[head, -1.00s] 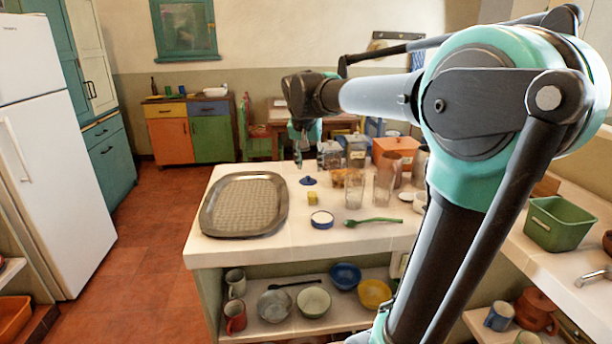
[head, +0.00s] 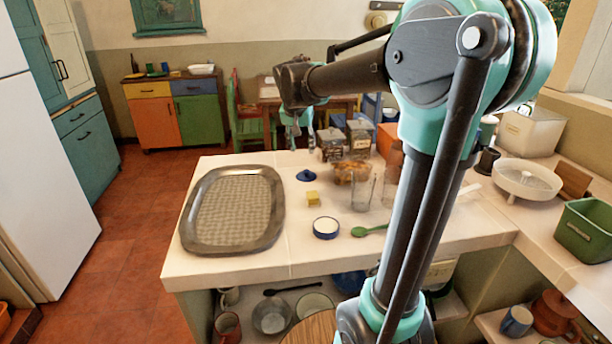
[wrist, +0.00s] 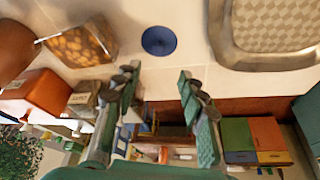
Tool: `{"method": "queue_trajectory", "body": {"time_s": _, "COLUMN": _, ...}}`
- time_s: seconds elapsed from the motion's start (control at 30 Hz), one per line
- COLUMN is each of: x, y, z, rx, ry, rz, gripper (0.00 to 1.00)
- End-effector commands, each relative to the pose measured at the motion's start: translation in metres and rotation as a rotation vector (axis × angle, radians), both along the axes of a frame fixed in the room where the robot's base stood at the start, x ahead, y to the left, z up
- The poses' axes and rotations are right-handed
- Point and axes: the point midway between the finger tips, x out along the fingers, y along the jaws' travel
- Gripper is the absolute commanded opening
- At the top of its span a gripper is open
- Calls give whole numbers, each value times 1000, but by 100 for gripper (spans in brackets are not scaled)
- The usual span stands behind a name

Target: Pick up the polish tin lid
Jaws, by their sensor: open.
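The polish tin lid appears to be the small dark blue disc (head: 306,176) lying on the white counter near its far edge. It also shows in the wrist view as a flat blue round (wrist: 158,41), just beyond my fingertips and between their lines. The blue-rimmed tin (head: 326,228) with a pale top sits nearer on the counter, with a small yellow block (head: 313,199) between them. My gripper (head: 303,147) hangs at the counter's far side, behind the lid in the head view. Its fingers (wrist: 157,75) are apart with nothing between them.
A large metal tray (head: 190,226) lies left of the lid. Glass jars (head: 359,140), a drinking glass (head: 362,192) and a basket-like container (head: 352,172) stand to the right. A green spoon (head: 369,231) lies at the front.

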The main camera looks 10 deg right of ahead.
Motion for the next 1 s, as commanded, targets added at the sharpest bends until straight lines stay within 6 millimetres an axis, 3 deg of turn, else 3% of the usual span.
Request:
{"method": "queue_trajectory", "body": {"time_s": 0.3, "x": 20, "y": -9, "z": -52, "rx": -1, "ry": 0, "rz": 0, "gripper": 41}}
{"method": "queue_trajectory", "body": {"time_s": 1.0, "x": 43, "y": -21, "z": -108, "rx": 0, "ry": 0, "rz": 0, "gripper": 41}}
